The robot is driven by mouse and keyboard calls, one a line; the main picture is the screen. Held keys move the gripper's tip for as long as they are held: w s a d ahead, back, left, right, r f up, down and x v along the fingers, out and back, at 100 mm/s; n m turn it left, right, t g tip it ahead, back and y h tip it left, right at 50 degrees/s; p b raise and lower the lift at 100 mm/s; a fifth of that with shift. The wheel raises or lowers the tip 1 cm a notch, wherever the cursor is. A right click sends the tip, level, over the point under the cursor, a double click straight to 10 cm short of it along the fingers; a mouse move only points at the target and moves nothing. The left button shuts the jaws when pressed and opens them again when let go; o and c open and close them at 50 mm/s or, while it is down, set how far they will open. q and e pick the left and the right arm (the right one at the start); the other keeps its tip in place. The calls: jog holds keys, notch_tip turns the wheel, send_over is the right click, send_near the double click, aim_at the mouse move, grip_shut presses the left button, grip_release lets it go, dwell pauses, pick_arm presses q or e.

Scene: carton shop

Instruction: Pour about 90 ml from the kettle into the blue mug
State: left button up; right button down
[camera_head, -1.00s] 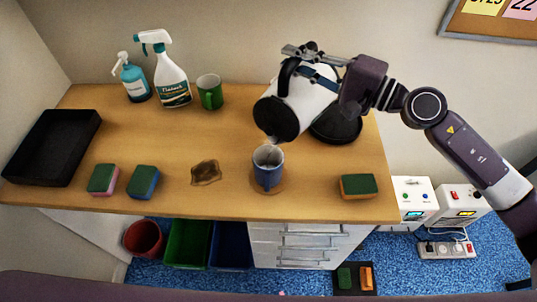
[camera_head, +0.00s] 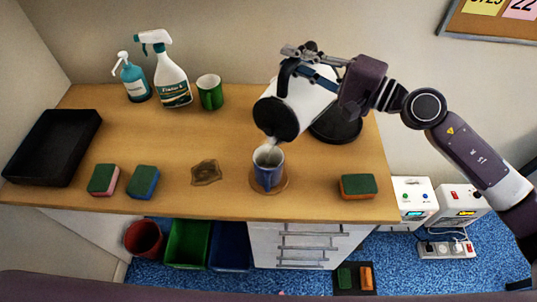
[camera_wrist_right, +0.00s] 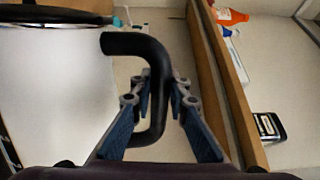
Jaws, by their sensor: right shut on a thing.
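The white kettle (camera_head: 303,98) with a black lid end is tilted, its spout down to the left over the blue mug (camera_head: 268,177). A pale stream runs from the spout into the mug's mouth. The mug stands upright on a round brown coaster or patch (camera_head: 284,184). My right gripper (camera_head: 300,62) is shut on the kettle's black handle. In the right wrist view my gripper (camera_wrist_right: 153,100) has its blue fingers on both sides of the handle (camera_wrist_right: 157,65). The level inside the mug is unclear. My left gripper is not in view.
The black kettle base (camera_head: 338,128) stands behind the kettle. A green mug (camera_head: 210,95), spray bottle (camera_head: 171,82), blue pump bottle (camera_head: 134,82), black tray (camera_head: 48,148) and sponges (camera_head: 358,185) stand on the counter. A brown stain (camera_head: 206,172) lies left of the blue mug.

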jog(key=shift+r, duration=0.3)
jog(key=w+d+f+m, duration=0.1)
jog(key=w, duration=0.1)
jog(key=w+d+f+m+b, duration=0.1)
jog(key=w+d+m+b, duration=0.1)
jog(key=w, duration=0.1)
jog(key=shift+w+d+f, duration=0.15)
jog(key=shift+w+f, duration=0.15)
jog(key=shift+f, duration=0.1)
jog(key=shift+w+d+r, duration=0.1)
jog(key=shift+w+r, duration=0.05)
jog(key=shift+w, duration=0.05)
jog(key=shift+w+d+m+b, duration=0.25)
jog(key=shift+m+b, duration=0.25)
jog(key=shift+b, duration=0.2)
jog(key=shift+w, duration=0.2)
jog(key=shift+s, duration=0.1)
dwell(0.7)
